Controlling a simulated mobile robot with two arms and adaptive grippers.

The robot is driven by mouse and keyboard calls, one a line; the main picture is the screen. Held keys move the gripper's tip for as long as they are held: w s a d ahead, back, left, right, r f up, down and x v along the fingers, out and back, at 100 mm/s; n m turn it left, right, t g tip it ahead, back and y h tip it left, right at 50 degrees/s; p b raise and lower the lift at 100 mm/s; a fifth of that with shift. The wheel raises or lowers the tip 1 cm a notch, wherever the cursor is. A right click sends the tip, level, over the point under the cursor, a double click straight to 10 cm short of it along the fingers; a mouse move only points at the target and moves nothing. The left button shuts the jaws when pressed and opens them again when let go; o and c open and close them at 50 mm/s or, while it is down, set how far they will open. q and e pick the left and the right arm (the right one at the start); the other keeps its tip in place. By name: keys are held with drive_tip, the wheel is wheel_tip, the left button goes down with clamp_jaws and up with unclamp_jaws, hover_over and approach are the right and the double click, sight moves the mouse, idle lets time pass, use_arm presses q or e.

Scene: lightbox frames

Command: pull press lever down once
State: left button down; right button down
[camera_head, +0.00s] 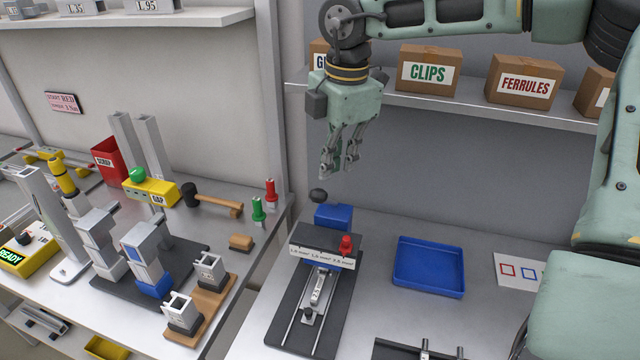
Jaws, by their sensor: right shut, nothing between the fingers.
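A bench press (322,243) stands on a dark base plate with rails, with a size label across its front, a red knob (346,245) and a blue block (333,216) behind. The press lever's round black knob (318,195) sticks up at the back left of the blue block; its shaft is barely visible. My right gripper (338,172) points down, shut and empty, just above and slightly right of the black knob in the picture. A gap shows between fingertips and knob. My left gripper is out of view.
A blue tray (428,266) lies right of the press. A shelf with labelled boxes (428,69) runs behind my right arm. A metal post (265,100) stands to the left. The left bench holds a mallet (212,201), red and green bottles, and metal fixtures.

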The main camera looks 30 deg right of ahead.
drive_tip(key=w+d+r+p, duration=0.2)
drive_tip(key=r+p, duration=0.1)
drive_tip(key=shift+w+d+r, duration=0.1)
drive_tip(key=shift+d+r, duration=0.2)
drive_tip(key=shift+d, duration=0.05)
idle(0.3)
idle(0.9)
